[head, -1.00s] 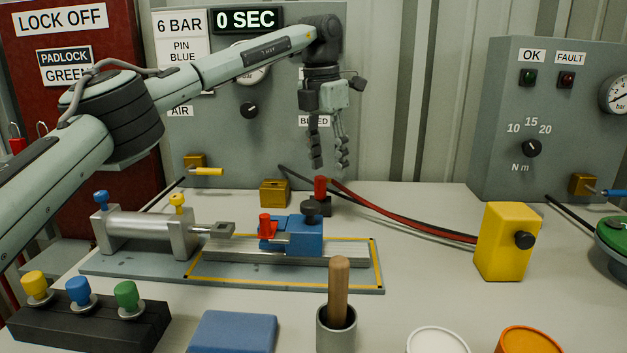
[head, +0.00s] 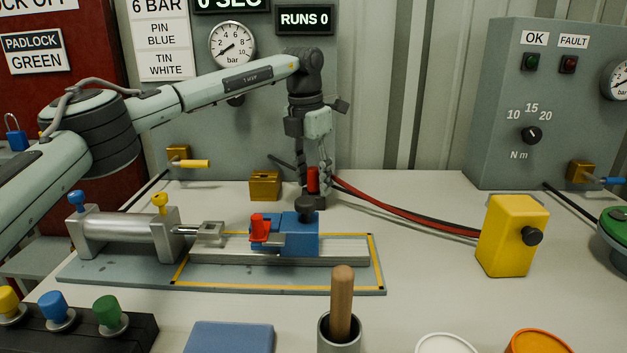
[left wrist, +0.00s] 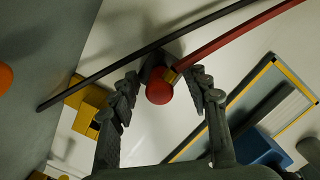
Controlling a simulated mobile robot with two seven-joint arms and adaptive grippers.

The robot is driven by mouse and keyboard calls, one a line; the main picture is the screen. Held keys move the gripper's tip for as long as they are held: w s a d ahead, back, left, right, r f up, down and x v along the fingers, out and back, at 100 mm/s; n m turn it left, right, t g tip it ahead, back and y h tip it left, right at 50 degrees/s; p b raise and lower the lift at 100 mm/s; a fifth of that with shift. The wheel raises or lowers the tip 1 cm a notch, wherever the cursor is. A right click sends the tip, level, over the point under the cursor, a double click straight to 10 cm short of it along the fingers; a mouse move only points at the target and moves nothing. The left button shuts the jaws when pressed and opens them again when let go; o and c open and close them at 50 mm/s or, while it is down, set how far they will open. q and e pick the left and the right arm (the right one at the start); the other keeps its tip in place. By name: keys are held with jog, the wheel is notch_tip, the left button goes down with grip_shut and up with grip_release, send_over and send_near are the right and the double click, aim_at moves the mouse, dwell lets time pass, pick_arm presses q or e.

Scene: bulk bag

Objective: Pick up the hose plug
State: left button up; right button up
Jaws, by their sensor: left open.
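The hose plug (head: 312,180) is a red upright piece in a dark holder at the back of the bench, by the end of the red hose (head: 395,214). In the left wrist view its round red top (left wrist: 159,90) shows between the fingers. My left gripper (head: 315,177) points down, with its fingers on either side of the plug. It is open, with gaps to the red top visible in the left wrist view. The plug's lower part is partly hidden in the head view. My right gripper is not in view.
A brass block (head: 265,186) stands just left of the plug. In front are a blue clamp (head: 292,238) on a rail and a silver cylinder (head: 125,232). A yellow box (head: 505,236) stands to the right. A black hose (left wrist: 150,52) passes close to the fingers.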

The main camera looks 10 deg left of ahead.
pick_arm(q)
grip_shut()
dwell(0.3)
